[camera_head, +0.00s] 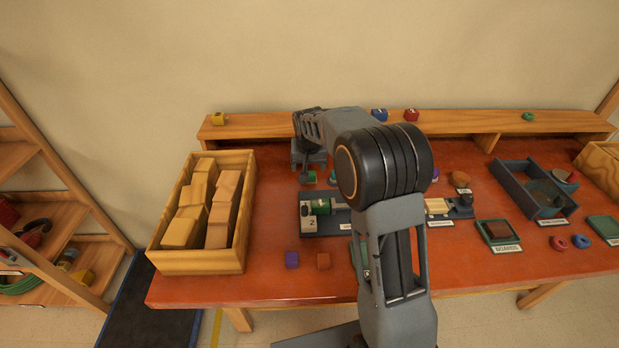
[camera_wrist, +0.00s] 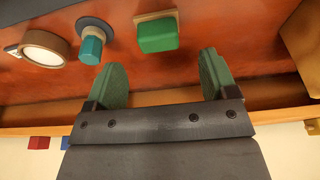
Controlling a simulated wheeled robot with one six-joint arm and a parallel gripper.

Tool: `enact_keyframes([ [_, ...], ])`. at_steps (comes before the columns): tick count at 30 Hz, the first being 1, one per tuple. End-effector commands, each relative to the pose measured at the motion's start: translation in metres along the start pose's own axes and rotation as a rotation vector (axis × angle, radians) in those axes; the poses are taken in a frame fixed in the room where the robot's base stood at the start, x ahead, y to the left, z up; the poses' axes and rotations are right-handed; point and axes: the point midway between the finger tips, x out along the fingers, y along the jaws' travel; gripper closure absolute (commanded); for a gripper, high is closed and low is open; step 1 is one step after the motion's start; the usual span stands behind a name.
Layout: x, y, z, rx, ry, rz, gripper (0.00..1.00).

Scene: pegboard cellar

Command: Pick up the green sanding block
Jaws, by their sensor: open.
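The green sanding block (camera_wrist: 158,36) shows in the wrist view, a green block with a tan layer along one edge, on the red tabletop. It lies ahead of my open gripper (camera_wrist: 162,78), roughly in line with the gap between the two green fingers and apart from them. Nothing is between the fingers. In the head view my gripper (camera_head: 304,172) points down at the back of the table, near a small green thing (camera_head: 312,177) that looks like the same block. My arm hides part of the table there.
A teal peg on a dark disc (camera_wrist: 92,48) stands beside the block, with a white round piece in a wooden rim (camera_wrist: 44,48) further left. A wooden crate of blocks (camera_head: 160,262) stands at the table's left. A raised shelf (camera_head: 260,127) runs along the back.

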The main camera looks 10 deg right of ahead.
Motion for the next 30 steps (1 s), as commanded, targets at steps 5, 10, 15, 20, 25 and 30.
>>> enact_keyframes([
  [5,0.021,0.001,0.002,0.000,-0.004,0.001,0.21],
  [10,0.042,0.002,0.003,0.000,-0.004,0.001,0.21],
  [15,0.051,0.001,0.002,0.000,-0.001,0.001,0.21],
  [20,0.052,0.001,0.002,0.000,-0.001,0.000,0.21],
  [25,0.051,0.001,0.002,0.000,0.000,0.000,0.32],
  [30,0.051,0.001,0.002,0.000,-0.001,0.000,0.48],
])
